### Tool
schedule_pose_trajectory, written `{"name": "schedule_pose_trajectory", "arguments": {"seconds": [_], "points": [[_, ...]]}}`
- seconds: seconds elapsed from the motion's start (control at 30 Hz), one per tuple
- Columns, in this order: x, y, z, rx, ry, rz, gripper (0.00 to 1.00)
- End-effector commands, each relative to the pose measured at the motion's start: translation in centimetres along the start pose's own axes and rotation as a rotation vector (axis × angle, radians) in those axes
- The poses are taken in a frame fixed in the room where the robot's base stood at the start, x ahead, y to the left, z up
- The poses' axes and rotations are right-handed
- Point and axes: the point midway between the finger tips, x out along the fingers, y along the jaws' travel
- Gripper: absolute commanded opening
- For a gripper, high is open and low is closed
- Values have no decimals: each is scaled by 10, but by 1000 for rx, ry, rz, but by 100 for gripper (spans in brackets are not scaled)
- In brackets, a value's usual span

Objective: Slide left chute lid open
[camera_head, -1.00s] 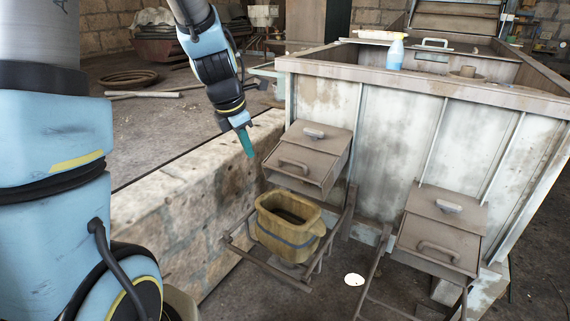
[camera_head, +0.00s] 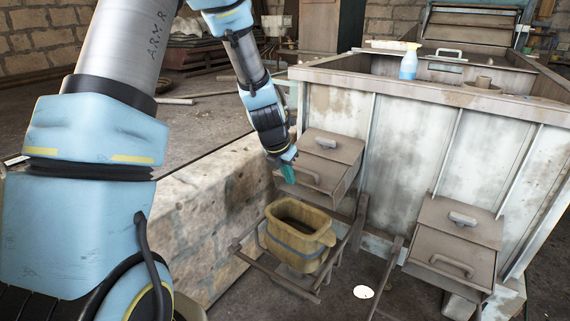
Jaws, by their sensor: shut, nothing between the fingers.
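The left chute (camera_head: 340,181) juts from the front of the big metal bin. Its sloping lid (camera_head: 332,147) lies over the top, with a small light handle (camera_head: 326,143) on it. A bar handle (camera_head: 303,175) sits on the chute's front face. The lid looks closed. My gripper (camera_head: 288,173) has teal fingers and hangs at the left end of the bar handle, in front of the chute. It is shut and empty. I cannot tell whether it touches the handle.
A yellow bucket (camera_head: 300,236) sits on a metal frame below the left chute. A right chute (camera_head: 452,244) with its own lid (camera_head: 463,219) is at the right. A stone wall (camera_head: 208,215) runs at the left. A spray bottle (camera_head: 409,62) stands on the bin (camera_head: 400,130).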

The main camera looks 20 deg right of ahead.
Motion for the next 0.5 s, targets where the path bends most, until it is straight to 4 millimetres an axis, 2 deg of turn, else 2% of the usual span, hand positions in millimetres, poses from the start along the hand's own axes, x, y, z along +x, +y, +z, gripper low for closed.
{"name": "schedule_pose_trajectory", "arguments": {"seconds": [0.1, 0.2, 0.5], "points": [[3, -1, 21, 3, -1, -1, 0], [7, 0, 30, 1, -1, 0, 0], [12, 0, 38, 1, 0, 0, 0]]}}
